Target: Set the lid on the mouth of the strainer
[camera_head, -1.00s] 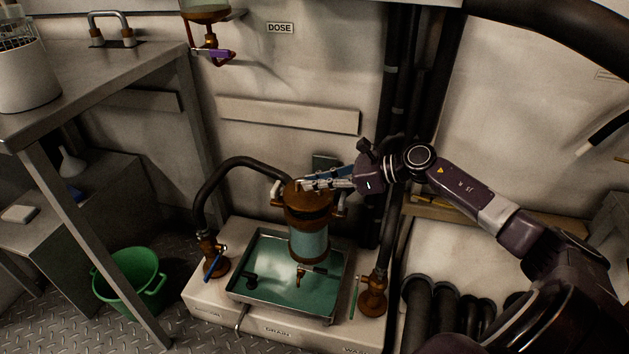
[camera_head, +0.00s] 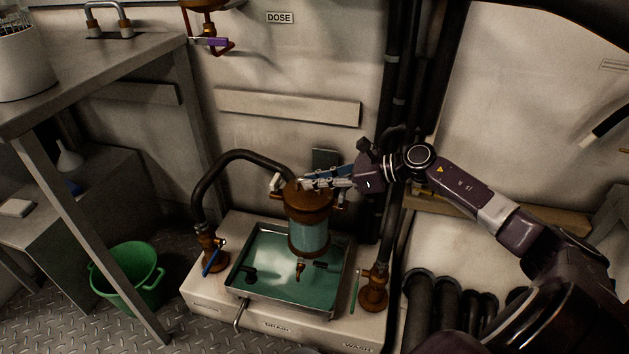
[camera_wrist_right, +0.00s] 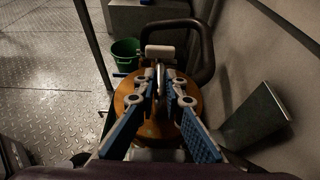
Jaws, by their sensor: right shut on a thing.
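The strainer (camera_head: 310,235) is an upright vessel with a copper-brown top and a pale glassy body, above a green-floored tray in the head view. The round copper-brown lid (camera_head: 293,197) is over its mouth. In the right wrist view the lid (camera_wrist_right: 124,97) is a flat orange-brown disc under the fingers. My right gripper (camera_head: 307,184) reaches in from the right and is shut on the lid's handle; its blue-backed fingers (camera_wrist_right: 160,88) show in the wrist view. The lid hides the mouth, and I cannot tell whether it is fully seated. My left gripper is not in view.
A black hose (camera_head: 205,180) arches left of the strainer. The tray's metal rim (camera_head: 285,309) surrounds the green floor. Valves with blue (camera_head: 211,262) and green (camera_head: 355,290) levers stand either side. A green bucket (camera_head: 130,275) and a metal table (camera_head: 100,85) are at left.

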